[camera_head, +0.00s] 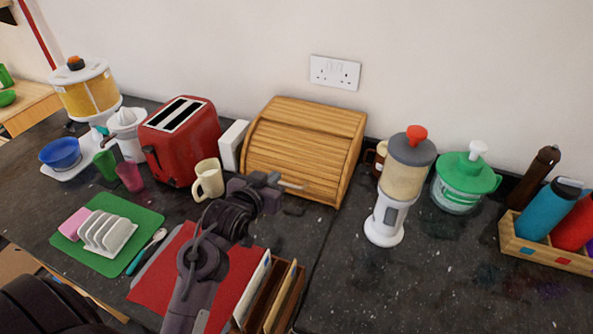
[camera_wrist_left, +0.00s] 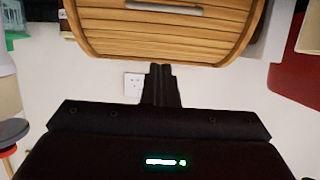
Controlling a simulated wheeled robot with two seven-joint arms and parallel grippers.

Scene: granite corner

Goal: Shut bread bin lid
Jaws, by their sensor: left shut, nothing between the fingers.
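The bread bin (camera_head: 337,122) is a wooden roll-top box against the wall. Its slatted lid (camera_head: 290,148) is rolled down over the front; my gripper hides part of the lower edge, so I cannot tell if it is fully down. In the left wrist view, which is upside down, the lid (camera_wrist_left: 160,38) fills the top, with a pale handle strip (camera_wrist_left: 165,7) near the frame edge. My left gripper (camera_head: 281,182) is shut and empty at the bin's lower front; its fingertips also show in the left wrist view (camera_wrist_left: 160,68). Contact is unclear. My right gripper is out of view.
A cream mug (camera_head: 208,180) and a red toaster (camera_head: 180,140) stand left of the bin. A brown mug (camera_head: 381,152) and a blender (camera_head: 400,180) stand right. A wooden file rack (camera_head: 272,295) and red mat (camera_head: 225,285) lie in front. Dark worktop is clear at front right.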

